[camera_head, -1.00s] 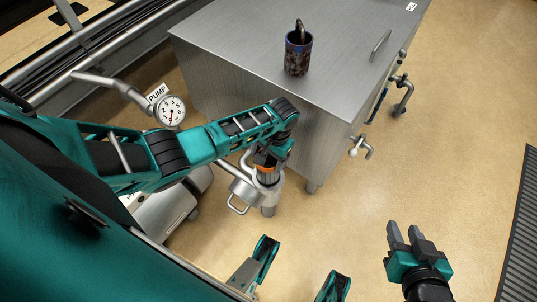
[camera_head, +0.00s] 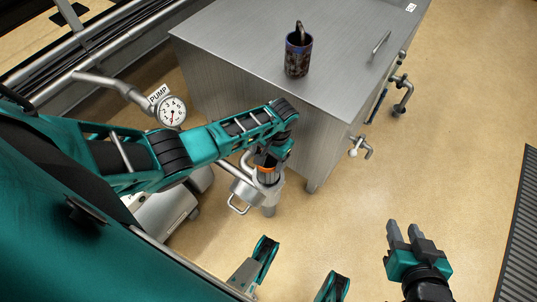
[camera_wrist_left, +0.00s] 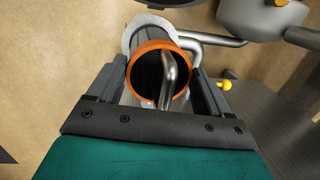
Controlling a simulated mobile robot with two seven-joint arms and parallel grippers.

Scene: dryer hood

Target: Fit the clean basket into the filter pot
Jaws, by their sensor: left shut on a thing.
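The clean basket is a grey cylinder with an orange rim (camera_wrist_left: 146,45) and a bent metal handle; it also shows in the head view (camera_head: 267,179). My left gripper (camera_head: 268,163) is shut on it, with one finger on each side of the rim in the left wrist view (camera_wrist_left: 160,88). The filter pot (camera_head: 268,198) is a metal vessel on pipework, directly below the basket. Its pale round flange (camera_wrist_left: 135,32) shows behind the basket. The basket's lower end is hidden, so I cannot tell how deep it sits. My right gripper (camera_head: 403,228) is empty, its fingers apart.
A dark, grimy basket (camera_head: 298,60) with a blue rim stands on the metal cabinet (camera_head: 240,40) behind. Taps (camera_head: 360,148) jut from the cabinet's right side.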

